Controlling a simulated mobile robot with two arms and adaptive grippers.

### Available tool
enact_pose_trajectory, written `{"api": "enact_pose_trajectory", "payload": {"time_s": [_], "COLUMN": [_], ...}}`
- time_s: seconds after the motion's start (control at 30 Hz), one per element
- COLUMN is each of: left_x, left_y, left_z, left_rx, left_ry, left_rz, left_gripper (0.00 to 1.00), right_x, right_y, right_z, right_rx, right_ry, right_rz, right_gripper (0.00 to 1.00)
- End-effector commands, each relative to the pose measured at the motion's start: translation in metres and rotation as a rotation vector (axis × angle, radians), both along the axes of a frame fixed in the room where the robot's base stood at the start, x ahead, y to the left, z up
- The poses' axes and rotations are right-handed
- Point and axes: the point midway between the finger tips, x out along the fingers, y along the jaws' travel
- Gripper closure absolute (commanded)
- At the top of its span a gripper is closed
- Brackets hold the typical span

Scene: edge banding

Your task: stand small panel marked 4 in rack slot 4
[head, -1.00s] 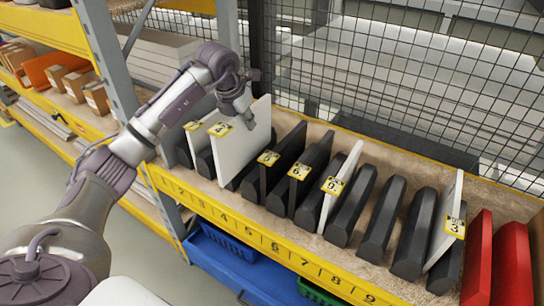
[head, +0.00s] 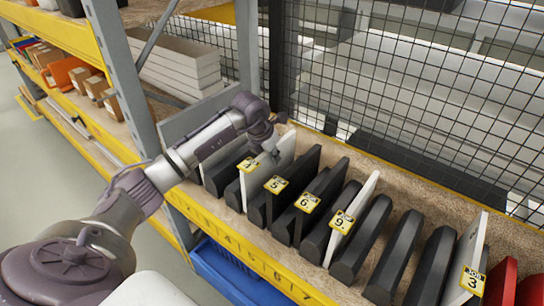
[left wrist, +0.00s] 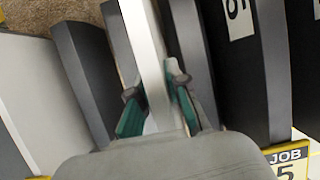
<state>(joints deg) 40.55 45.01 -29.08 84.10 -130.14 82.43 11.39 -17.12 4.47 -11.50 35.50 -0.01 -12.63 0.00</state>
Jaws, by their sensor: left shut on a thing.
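The white small panel marked 4 (head: 283,152) is upright in the rack, between dark dividers left of the panel marked 5. Its yellow tag (head: 247,164) is small and hard to read. My left gripper (head: 268,142) is shut on its top part. In the left wrist view the green fingers (left wrist: 157,98) pinch the white panel (left wrist: 146,35) from both sides, with dark dividers close on either side. The panel's bottom edge is hidden, so I cannot tell whether it rests on the rack floor. The yellow rack rail (head: 245,246) carries slot numbers. My right gripper is out of view.
Tagged panels 5 (head: 276,185), 6 (head: 307,203), 9 (head: 342,222) and 3 (head: 472,281) stand to the right, among dark dividers. A pale panel (head: 190,117) stands to the left. Wire mesh (head: 400,90) rises behind, and a shelf post (head: 123,75) is at left.

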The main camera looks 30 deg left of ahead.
Motion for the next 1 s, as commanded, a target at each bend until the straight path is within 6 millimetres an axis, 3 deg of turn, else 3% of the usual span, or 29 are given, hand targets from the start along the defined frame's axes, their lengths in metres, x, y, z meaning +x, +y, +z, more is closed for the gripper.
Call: {"api": "enact_pose_trajectory", "payload": {"time_s": [0.1, 0.37, 0.4, 0.53, 0.87, 1.0], "left_x": [0.0, 0.0, 0.0, 0.0, 0.0, -0.006], "left_y": [0.0, 0.0, 0.0, 0.0, 0.0, 0.001], "left_z": [-0.009, -0.011, -0.011, -0.011, -0.008, 0.008], "left_rx": [0.0, 0.0, 0.0, 0.0, 0.001, 0.003], "left_ry": [-0.002, -0.003, 0.0, 0.0, -0.001, -0.005], "left_rz": [0.0, -0.001, -0.001, -0.001, -0.001, -0.002], "left_gripper": [1.0, 1.0, 0.78, 0.6, 0.6, 0.6], "right_x": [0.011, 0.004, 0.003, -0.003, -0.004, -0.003], "right_y": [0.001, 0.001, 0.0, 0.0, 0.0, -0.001], "right_z": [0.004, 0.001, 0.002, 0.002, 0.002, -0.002], "right_rx": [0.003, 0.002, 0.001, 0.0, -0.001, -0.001], "right_ry": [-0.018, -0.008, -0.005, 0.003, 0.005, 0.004], "right_rz": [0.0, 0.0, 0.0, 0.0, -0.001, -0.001], "right_gripper": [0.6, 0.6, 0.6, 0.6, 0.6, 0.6]}}
